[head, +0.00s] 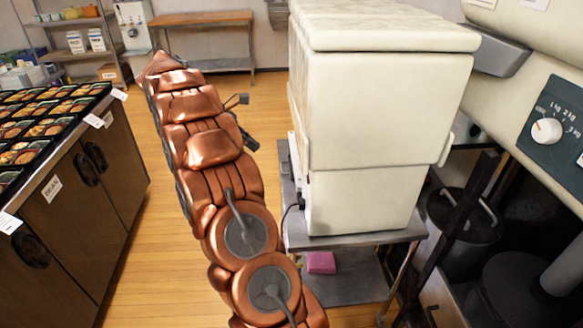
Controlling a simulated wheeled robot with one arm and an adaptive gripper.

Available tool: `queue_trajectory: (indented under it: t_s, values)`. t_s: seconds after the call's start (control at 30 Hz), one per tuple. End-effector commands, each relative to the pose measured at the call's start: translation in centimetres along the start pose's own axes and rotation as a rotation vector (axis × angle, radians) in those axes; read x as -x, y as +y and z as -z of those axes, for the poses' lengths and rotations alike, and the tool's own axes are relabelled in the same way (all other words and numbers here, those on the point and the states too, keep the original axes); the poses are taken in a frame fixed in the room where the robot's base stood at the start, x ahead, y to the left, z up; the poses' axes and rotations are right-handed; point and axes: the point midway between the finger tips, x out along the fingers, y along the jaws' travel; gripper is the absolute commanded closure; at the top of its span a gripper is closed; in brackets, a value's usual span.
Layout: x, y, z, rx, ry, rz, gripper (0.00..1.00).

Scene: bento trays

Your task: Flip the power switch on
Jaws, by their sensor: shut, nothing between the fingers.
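No power switch can be clearly made out. A large cream machine (390,110) stands on a metal stand, with a narrow pale strip (294,150) on its left edge and a dark cable below it. A second machine at the right has a dark green panel (562,115) with a white dial (547,131) and weight marks. My copper arm fills the middle left. Dark parts of my gripper (247,137) show past the arm's right side, left of the cream machine and apart from it in the picture. The gripper is shut and empty; most of it is hidden.
A counter (70,200) with several bento trays stands at the left. A wooden table (200,18) and shelves are at the back. The metal stand (350,240) has a pink item (320,262) on its lower shelf. Dark pots sit at the lower right. Wooden floor (150,235) is clear between counter and stand.

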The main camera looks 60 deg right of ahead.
Motion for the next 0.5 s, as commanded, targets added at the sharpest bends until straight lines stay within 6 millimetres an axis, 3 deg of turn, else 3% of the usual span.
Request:
queue_trajectory:
  t_s: [0.13, 0.5]
  values:
    - [-1.00, 0.94, -0.06, 0.007, -0.019, 0.006, 1.00]
    - [-1.07, 1.02, -0.17, 0.010, -0.022, 0.007, 1.00]
